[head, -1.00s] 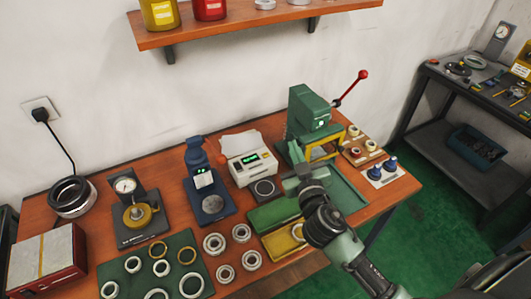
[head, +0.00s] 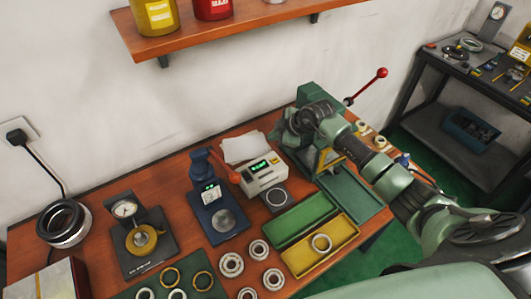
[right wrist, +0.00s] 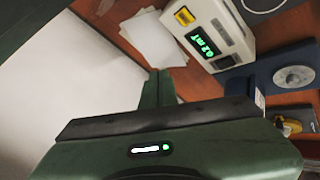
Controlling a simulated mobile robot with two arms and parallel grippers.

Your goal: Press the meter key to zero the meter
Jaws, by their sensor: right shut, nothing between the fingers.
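The meter (head: 264,175) is a pale box with a lit green display, standing behind a dark square pad. In the right wrist view the meter (right wrist: 222,35) shows its green digits, which seem to read 0.2 mT, and a yellow key (right wrist: 185,16) on its face. My right gripper (head: 279,134) is above and behind the meter, beside the green press. In the right wrist view its closed fingers (right wrist: 158,77) are apart from the meter and hold nothing. My left gripper is out of view.
The green press (head: 312,97) with a red-knobbed lever stands right of the meter. A blue instrument (head: 207,190) stands left of it, white paper (head: 243,148) behind. Green (head: 300,219) and yellow (head: 330,248) trays and several rings lie in front.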

